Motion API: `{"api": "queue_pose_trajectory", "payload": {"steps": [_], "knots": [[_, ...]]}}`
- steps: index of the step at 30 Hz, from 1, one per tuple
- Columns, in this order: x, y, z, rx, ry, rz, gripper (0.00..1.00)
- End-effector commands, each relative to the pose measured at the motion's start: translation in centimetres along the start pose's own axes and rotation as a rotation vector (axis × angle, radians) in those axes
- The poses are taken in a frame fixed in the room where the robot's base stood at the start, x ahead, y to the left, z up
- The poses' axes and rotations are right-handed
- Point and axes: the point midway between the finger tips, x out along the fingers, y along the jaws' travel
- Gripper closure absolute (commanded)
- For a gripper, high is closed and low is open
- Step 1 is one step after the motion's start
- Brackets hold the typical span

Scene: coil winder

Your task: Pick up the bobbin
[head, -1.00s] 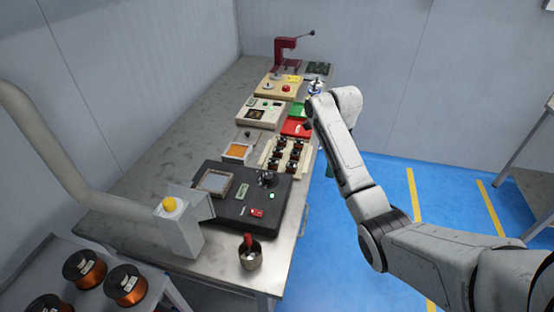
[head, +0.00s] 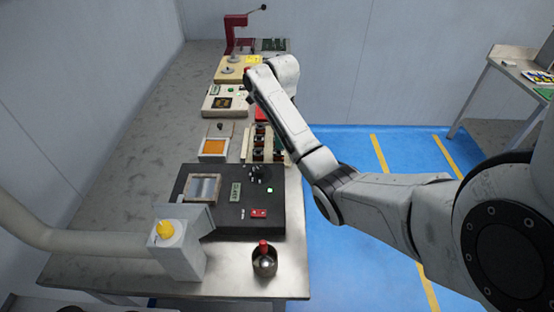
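Several small dark bobbins with brown parts (head: 259,143) stand in a cream rack (head: 246,147) on the right side of the bench. My arm's forearm passes over the rack's right side and hides part of it. The far end of my arm is above the bench, just past the rack, near a cream device. My gripper is hidden behind my own arm links, so I cannot see its fingers or whether it holds anything.
A black winder (head: 225,215) with a small screen and green light fills the near bench. The bench's left side is clear.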

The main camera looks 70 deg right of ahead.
Motion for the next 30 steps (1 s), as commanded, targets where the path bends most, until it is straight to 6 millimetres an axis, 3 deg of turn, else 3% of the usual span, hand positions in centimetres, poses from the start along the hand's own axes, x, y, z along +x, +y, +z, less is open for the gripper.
{"api": "queue_pose_trajectory", "payload": {"steps": [3, 8, 18, 27, 30], "knots": [[2.0, 0.0, 0.0, 0.001, 0.001, 0.003, 0.47], [3.1, 0.0, 0.1, 0.000, 0.001, 0.002, 0.47], [7.3, -0.3, 0.7, 0.000, 0.001, 0.002, 0.47], [7.8, -0.3, 0.8, 0.000, 0.000, 0.001, 0.47], [7.8, -0.3, 0.8, -0.001, 0.000, 0.001, 0.56]]}}
